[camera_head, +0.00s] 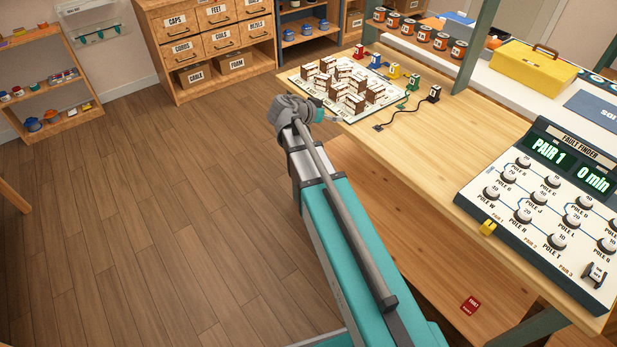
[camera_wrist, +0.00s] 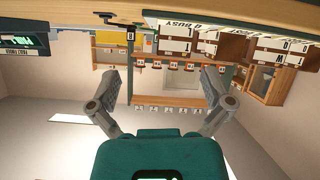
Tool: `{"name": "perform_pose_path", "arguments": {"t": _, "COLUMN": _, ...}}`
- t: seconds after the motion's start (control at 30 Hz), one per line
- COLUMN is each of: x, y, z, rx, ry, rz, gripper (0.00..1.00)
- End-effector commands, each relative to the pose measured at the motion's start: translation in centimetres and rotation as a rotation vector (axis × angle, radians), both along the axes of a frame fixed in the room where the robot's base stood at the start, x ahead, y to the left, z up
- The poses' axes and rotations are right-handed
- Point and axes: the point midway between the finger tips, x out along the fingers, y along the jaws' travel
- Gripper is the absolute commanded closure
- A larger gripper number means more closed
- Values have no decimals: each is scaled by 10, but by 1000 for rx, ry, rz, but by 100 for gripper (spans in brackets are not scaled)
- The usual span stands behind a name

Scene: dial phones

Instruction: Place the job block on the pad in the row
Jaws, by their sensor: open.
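My gripper (camera_wrist: 163,100) is open, with its two fingers wide apart and nothing between them in the wrist view. In the head view my gripper (camera_head: 322,115) is at the bench's left edge, in front of a white board (camera_head: 345,117) bearing several brown-and-white labelled blocks (camera_head: 342,72). These blocks also show at the top of the upside-down wrist view (camera_wrist: 182,30). I cannot tell which is the job block or the pad.
A fault finder panel (camera_head: 545,165) reading PAIR 1 stands on the bench (camera_head: 440,150) at right, a yellow clip (camera_head: 487,228) at its front edge. A yellow toolbox (camera_head: 535,70) is behind. The floor (camera_head: 170,200) at left is clear.

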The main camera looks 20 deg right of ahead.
Motion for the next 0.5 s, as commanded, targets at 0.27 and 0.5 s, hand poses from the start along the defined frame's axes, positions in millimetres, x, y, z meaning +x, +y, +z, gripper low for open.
{"name": "perform_pose_path", "arguments": {"t": 0.27, "x": -65, "y": 24, "z": -51, "rx": 234, "ry": 365, "rz": 152, "gripper": 0}}
{"name": "perform_pose_path", "arguments": {"t": 0.5, "x": -121, "y": 64, "z": -86, "rx": 463, "ry": 653, "rz": 416, "gripper": 0}}
